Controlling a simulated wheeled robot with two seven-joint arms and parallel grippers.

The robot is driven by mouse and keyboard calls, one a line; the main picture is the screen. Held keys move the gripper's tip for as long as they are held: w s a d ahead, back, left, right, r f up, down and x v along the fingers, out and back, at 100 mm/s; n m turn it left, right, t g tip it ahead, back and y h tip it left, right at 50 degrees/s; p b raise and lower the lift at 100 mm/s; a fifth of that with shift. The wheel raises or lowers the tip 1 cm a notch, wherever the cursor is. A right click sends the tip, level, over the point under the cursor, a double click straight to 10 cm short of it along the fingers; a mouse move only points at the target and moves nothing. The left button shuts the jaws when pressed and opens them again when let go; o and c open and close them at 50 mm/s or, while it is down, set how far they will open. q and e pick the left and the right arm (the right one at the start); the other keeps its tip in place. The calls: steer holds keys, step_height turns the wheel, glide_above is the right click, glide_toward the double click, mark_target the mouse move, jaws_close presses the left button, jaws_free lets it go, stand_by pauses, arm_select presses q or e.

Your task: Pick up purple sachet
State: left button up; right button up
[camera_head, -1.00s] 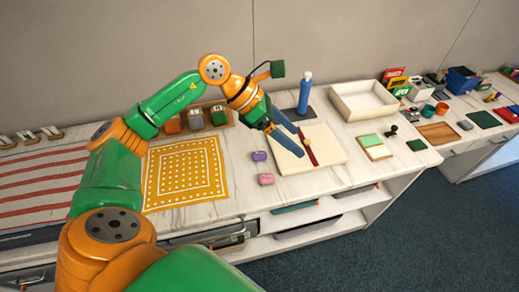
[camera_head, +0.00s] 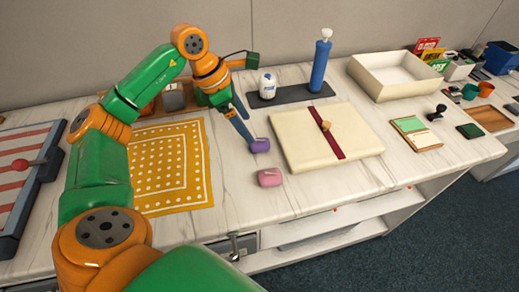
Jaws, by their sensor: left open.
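The purple sachet (camera_head: 260,146) lies on the marble counter, between the yellow dotted mat and the cream board. My left gripper (camera_head: 248,131) is open and points down at it from the upper left. One blue finger ends right at the sachet's left edge; I cannot tell whether it touches. The other finger ends a little behind it. The jaws look empty. My right gripper is not in view.
A pink sachet (camera_head: 270,178) lies just in front of the purple one. The cream board (camera_head: 300,150) with a red band is at the right. A blue bottle (camera_head: 320,62) and a white jar (camera_head: 267,87) stand behind. The yellow mat (camera_head: 205,170) lies left.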

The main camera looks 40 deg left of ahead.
mark_target(257, 142)
arm_select(q)
steer(key=shift+w+f, duration=0.15)
steer(key=shift+f, duration=0.65)
steer(key=shift+d+f, duration=0.2)
steer(key=shift+f, duration=0.1)
steer(key=p+x, duration=0.1)
steer(key=x, duration=0.4)
steer(key=shift+w+f+p, duration=0.25)
steer(key=shift+w+p, duration=0.05)
steer(key=shift+p, duration=0.05)
jaws_close()
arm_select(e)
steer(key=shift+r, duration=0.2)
